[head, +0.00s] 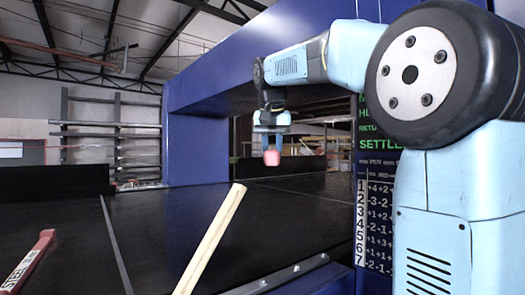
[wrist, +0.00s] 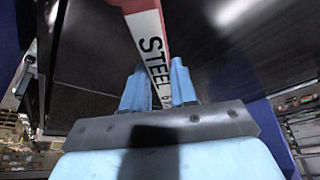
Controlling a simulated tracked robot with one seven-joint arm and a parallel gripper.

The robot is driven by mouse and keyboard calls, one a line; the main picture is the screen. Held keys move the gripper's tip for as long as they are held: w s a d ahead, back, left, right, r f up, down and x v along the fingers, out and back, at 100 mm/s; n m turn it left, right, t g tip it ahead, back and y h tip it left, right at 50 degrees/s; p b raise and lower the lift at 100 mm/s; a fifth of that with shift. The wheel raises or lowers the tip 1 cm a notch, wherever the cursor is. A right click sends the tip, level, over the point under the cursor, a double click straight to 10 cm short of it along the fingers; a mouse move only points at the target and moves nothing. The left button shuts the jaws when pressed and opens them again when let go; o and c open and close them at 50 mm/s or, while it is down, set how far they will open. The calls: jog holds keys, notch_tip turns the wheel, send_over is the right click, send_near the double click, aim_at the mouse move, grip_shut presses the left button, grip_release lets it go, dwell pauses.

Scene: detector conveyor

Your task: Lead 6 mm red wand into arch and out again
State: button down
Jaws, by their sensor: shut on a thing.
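My gripper (head: 271,138) is shut on a red wand (head: 272,157), whose red end shows below the jaws in the head view. In the wrist view, the wand (wrist: 152,45) stands between my two blue fingers (wrist: 158,82). Its white label reads STEEL, and the size beside it is too small to read. The blue arch (head: 197,150) spans the black belt (head: 160,225). In the head view the gripper and wand appear within its opening, above the belt. How deep they are in it I cannot tell.
Another red wand (head: 28,262) with a white label lies at the front left. A pale wooden stick (head: 210,240) slants up at the front middle. A board (head: 380,200) with green text and number rows is at the right, partly behind my arm. The mid-belt looks clear.

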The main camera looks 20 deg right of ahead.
jog(key=w+d, duration=0.2)
jog(key=d, duration=0.3)
jog(key=s+a, duration=0.5)
jog(key=a, duration=0.7)
jog(key=s+a, duration=0.5)
jog(key=a, duration=0.8)
jog(key=s+a, duration=0.5)
jog(key=a, duration=0.7)
jog(key=shift+s+a, duration=0.25)
jog(key=shift+a, duration=0.1)
